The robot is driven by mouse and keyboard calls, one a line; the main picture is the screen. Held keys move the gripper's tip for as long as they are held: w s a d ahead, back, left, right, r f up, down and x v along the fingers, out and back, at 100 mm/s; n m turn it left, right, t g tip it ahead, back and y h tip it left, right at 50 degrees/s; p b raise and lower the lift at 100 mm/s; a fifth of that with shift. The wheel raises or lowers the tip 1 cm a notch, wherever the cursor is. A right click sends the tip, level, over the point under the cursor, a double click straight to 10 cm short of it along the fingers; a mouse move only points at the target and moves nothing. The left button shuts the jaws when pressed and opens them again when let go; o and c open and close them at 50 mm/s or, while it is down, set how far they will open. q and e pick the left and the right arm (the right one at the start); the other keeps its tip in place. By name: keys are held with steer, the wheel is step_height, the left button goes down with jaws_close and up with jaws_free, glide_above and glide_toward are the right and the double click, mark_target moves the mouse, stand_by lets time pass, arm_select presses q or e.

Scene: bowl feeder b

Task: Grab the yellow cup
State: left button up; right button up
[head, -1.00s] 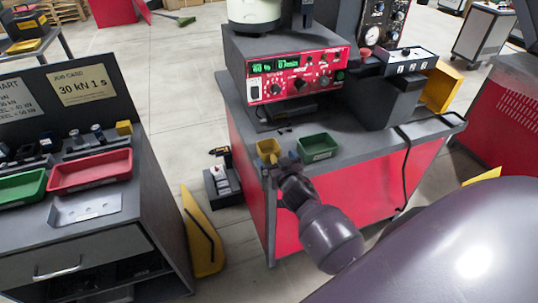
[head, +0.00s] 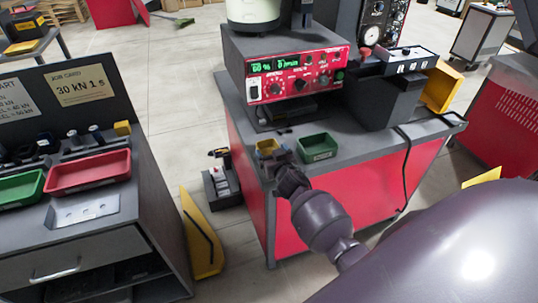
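The small yellow cup (head: 266,146) stands near the front left corner of the grey top of the red bench (head: 362,148). My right gripper (head: 281,158) is at the cup's near right side, and its dark fingers cover the cup's lower part. I cannot tell whether the fingers touch the cup or stand around it, nor whether they are open or shut. My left gripper is out of view.
A green bin (head: 317,148) sits close to the right of the cup. Behind stands a red control panel (head: 296,76) with knobs. Left is a grey cabinet (head: 75,240) with a red tray (head: 88,172) and a green tray (head: 20,188).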

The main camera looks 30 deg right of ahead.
steer(key=c, duration=0.5)
steer(key=shift+c, duration=0.6)
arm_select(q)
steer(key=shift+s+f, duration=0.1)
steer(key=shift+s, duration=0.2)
